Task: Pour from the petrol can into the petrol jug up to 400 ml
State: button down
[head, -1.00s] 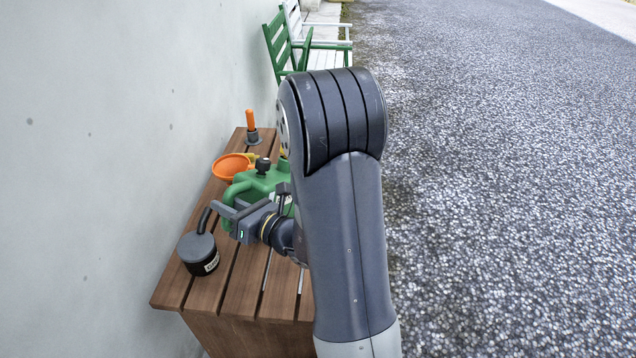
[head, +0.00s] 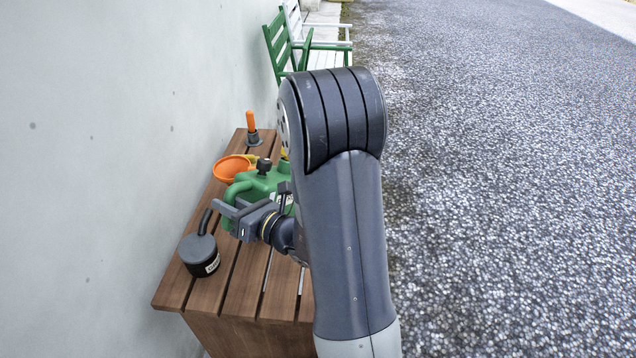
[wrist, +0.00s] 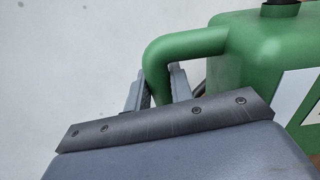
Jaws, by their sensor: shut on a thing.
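The green petrol can (head: 262,182) stands upright on the wooden bench, with a black cap on top. Its handle is on the left side. My gripper (head: 231,207) is shut on the can's handle. In the wrist view the gripper's fingers (wrist: 158,88) sit on both sides of the green handle (wrist: 190,44), and the can's body (wrist: 255,45) with a white label is at the right. I cannot make out the petrol jug; my arm hides part of the bench.
On the slatted bench (head: 208,290) stand a dark lidded can with a bent spout (head: 200,255), an orange funnel (head: 232,168) and an orange-handled tool (head: 252,128). A pale wall (head: 90,150) borders the left. Green and white chairs (head: 300,45) stand behind. Gravel lies open at right.

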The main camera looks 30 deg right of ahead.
aim_at(233, 190)
jog(key=shift+d+r+p, duration=0.15)
jog(key=shift+r+p, duration=0.4)
jog(key=shift+r, duration=0.1)
dwell(1.5)
jog(key=shift+w+d+r+m+p, duration=0.1)
jog(key=shift+r+m+p, duration=0.2)
jog(key=shift+m+p, duration=0.1)
jog(key=shift+w+d+r+m+p, duration=0.15)
jog(key=shift+r+m+p, duration=0.15)
jog(key=shift+r+p, duration=0.3)
dwell(1.4)
jog(key=shift+r, duration=0.1)
jog(key=shift+d+r+p, duration=0.15)
jog(key=shift+r+p, duration=0.15)
jog(key=shift+p, duration=0.15)
jog(key=shift+w+d+r+m+p, duration=0.1)
jog(key=shift+d+r+m+p, duration=0.1)
jog(key=shift+r+m+p, duration=0.45)
dwell(1.4)
